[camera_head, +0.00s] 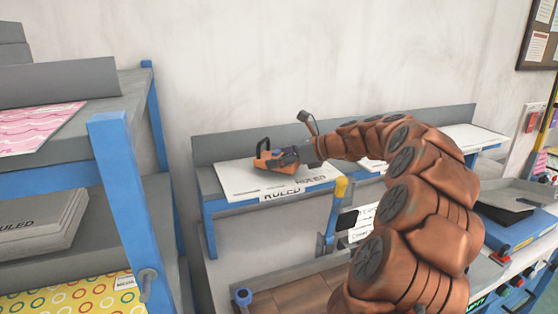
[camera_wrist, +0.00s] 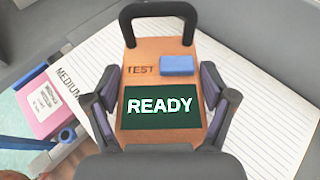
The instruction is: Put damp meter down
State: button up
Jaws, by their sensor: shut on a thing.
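The damp meter (camera_wrist: 161,75) is an orange box with a black handle, a blue button, the word TEST and a dark green screen reading READY. My gripper (camera_wrist: 160,103) is shut on it, with one finger on each side in the wrist view. In the head view the damp meter (camera_head: 274,160) is at the end of my arm, over the white ruled pad on the grey shelf. My gripper (camera_head: 290,155) reaches it from the right. I cannot tell whether its underside touches the pad.
The ruled pad (camera_head: 238,180) lies on the grey wall shelf with blue supports. A blue-framed rack (camera_head: 115,150) with pink sheets stands at the left. In the wrist view, a pink labelled pack (camera_wrist: 42,100) lies left of the lined paper (camera_wrist: 262,110).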

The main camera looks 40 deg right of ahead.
jog(key=shift+f, duration=0.75)
jog(key=o, duration=1.2)
jog(key=shift+f, duration=0.15)
jog(key=shift+d, duration=0.1)
jog(key=b+v, duration=0.2)
jog(key=v, duration=1)
jog(key=shift+r+b, duration=0.2)
jog(key=shift+b, duration=0.15)
